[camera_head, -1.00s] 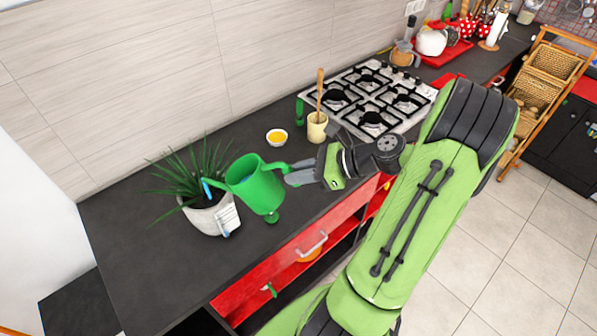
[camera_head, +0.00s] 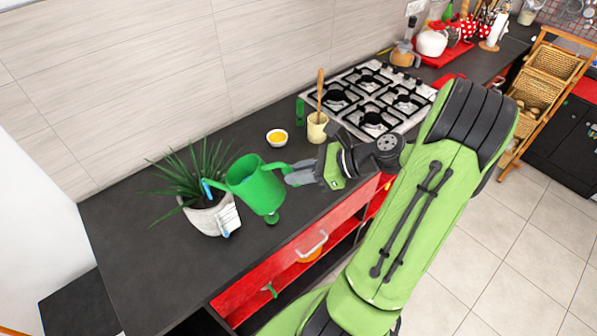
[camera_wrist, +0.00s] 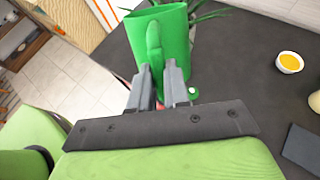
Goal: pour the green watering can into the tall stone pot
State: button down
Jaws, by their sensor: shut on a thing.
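The green watering can (camera_head: 258,188) is held in the air above the dark counter. My gripper (camera_head: 290,174) is shut on the can's handle from the right. In the wrist view the gripper (camera_wrist: 160,84) has its fingers around the handle of the can (camera_wrist: 172,40). The wrist view does not show the spout, and no water is visible.
A small bowl with yellow contents (camera_head: 277,137) and a cream cup with a wooden utensil (camera_head: 317,127) stand behind my gripper. A gas stove (camera_head: 370,98) is farther right. The counter's left end (camera_head: 130,260) is clear.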

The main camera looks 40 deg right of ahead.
jog(key=shift+w+a+r, duration=0.2)
jog(key=shift+r, duration=0.15)
dwell(2.7)
